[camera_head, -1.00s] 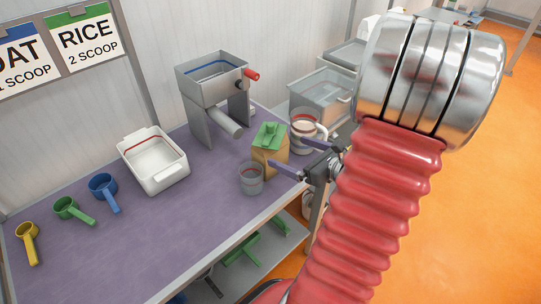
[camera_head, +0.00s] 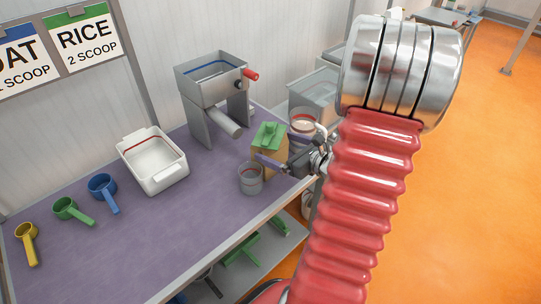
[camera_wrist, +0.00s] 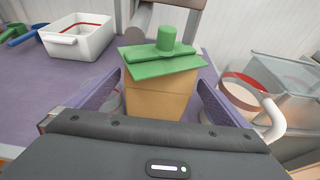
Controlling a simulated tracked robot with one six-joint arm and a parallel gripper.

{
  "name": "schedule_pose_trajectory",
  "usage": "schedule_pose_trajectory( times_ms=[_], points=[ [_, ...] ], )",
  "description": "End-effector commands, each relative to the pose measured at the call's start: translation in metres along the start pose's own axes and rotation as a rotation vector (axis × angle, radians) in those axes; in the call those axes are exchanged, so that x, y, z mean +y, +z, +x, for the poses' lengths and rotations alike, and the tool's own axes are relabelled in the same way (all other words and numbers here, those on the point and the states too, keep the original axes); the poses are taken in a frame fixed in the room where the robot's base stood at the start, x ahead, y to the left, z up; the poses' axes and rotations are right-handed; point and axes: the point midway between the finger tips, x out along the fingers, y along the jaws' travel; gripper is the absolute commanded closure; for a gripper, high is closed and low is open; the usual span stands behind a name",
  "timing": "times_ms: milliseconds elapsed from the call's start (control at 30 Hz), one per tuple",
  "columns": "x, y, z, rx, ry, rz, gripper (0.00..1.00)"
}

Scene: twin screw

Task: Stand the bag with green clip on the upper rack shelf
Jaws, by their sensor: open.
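The bag with the green clip (camera_head: 268,137) stands upright on the purple table, a tan body under a green top. In the wrist view its tan body (camera_wrist: 157,95) stands between the two purple fingers, with the green clip above. My gripper (camera_head: 277,163) is open; its fingers (camera_wrist: 162,97) lie on both sides of the bag, and I cannot tell whether they touch it. A grey shelf (camera_head: 250,262) shows below the tabletop, with green things on it. No upper rack shelf can be clearly made out.
A grey cup (camera_head: 251,178) stands close in front of the bag. A white-handled jug (camera_head: 304,122) stands right of it, also in the wrist view (camera_wrist: 243,92). A metal hopper (camera_head: 212,98), a white tub (camera_head: 153,160) and several scoops (camera_head: 103,190) stand to the left.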

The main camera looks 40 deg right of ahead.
Motion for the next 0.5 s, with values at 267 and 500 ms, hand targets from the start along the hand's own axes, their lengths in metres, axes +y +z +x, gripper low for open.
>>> schedule_pose_trajectory(
  times_ms=[267,500],
  points=[
    [0.002,0.002,0.034,0.0,0.004,-0.001,0.0],
    [0.001,0.002,0.045,0.0,0.001,-0.001,0.0]
  ],
)
